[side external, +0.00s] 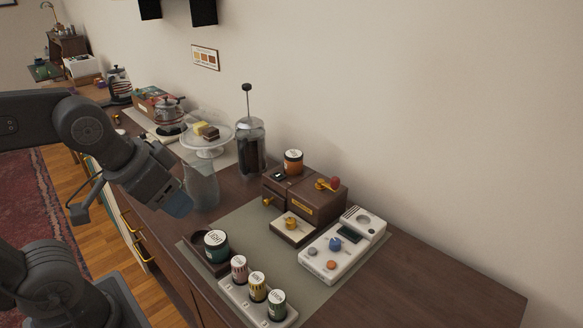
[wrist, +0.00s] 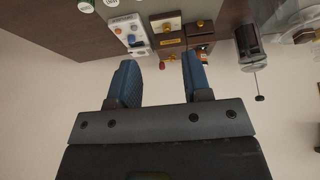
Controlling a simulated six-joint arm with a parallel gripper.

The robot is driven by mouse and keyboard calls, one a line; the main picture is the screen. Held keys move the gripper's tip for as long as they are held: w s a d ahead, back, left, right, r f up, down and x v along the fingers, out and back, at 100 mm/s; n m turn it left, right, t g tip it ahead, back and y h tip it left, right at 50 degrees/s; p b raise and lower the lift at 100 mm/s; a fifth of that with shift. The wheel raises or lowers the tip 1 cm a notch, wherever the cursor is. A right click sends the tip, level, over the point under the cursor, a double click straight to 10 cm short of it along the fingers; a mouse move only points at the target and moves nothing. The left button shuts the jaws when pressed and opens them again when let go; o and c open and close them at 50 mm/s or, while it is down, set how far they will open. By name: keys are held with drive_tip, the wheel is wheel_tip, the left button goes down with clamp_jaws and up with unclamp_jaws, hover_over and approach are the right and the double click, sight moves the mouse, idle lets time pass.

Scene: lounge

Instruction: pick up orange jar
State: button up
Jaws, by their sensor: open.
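The orange jar (side external: 293,162), with a dark label band and a pale lid, stands upright on the back left part of a brown wooden box (side external: 316,205). In the wrist view, a small piece of the orange jar (wrist: 205,60) shows just right of the right finger, partly hidden. My gripper (side external: 179,204) is left of the box and well apart from the jar, near the cabinet's front edge. Its blue fingers (wrist: 159,62) are spread with nothing between them.
A glass vessel (side external: 202,187) stands beside my gripper, and a French press (side external: 251,148) stands left of the box. Several labelled jars (side external: 257,287) line the front. A white device (side external: 341,247) lies right of the box. The cabinet top (side external: 440,285) is clear at far right.

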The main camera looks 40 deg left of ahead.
idle(0.3)
drive_tip(key=o, duration=0.7)
drive_tip(key=shift+o, duration=0.2)
drive_tip(key=w+a+r+n, duration=0.15)
drive_tip(key=w+r, duration=0.25)
drive_tip(key=w, duration=0.6)
drive_tip(key=n+g+y, duration=0.1)
drive_tip(key=n, duration=0.1)
hover_over(293, 154)
drive_tip(key=s+d, duration=0.2)
drive_tip(key=s, duration=0.2)
wheel_tip(293, 154, down, 6)
drive_tip(key=x, duration=0.8)
drive_tip(key=shift+a+f, duration=0.15)
drive_tip(key=shift+a, duration=0.1)
drive_tip(key=shift+a+x, duration=0.15)
drive_tip(key=shift+x, duration=1.15)
drive_tip(key=shift+a+x, duration=0.2)
drive_tip(key=shift+x, duration=1.1)
